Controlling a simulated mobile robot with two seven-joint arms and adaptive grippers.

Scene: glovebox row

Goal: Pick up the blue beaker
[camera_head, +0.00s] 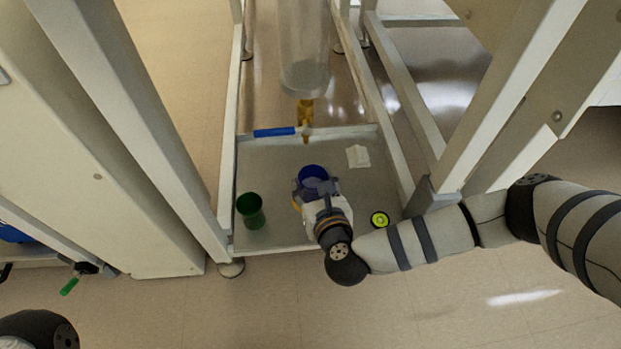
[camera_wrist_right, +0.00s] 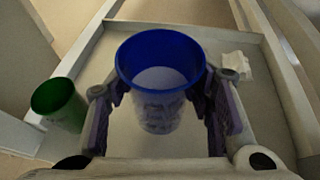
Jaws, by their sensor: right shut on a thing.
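The blue beaker (camera_head: 312,173) is on the low grey tray between the frame legs, its rim showing just beyond my right gripper (camera_head: 316,190). In the right wrist view the beaker (camera_wrist_right: 160,85) stands upright with its open top towards the camera. My right gripper (camera_wrist_right: 162,118) is shut on it, one finger on each side. The beaker's lower part is partly hidden, and I cannot tell whether its base touches the tray. My left gripper is not in view; a dark piece of my left arm shows at the lower left corner.
A green beaker (camera_head: 251,210) stands left of the blue one. A yellow-green ring-shaped object (camera_head: 379,219) lies to the right. A white paper piece (camera_head: 358,156) lies behind. A brass valve with a blue handle (camera_head: 275,132) hangs below a clear cylinder (camera_head: 304,50). White frame legs flank the tray (camera_head: 275,239).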

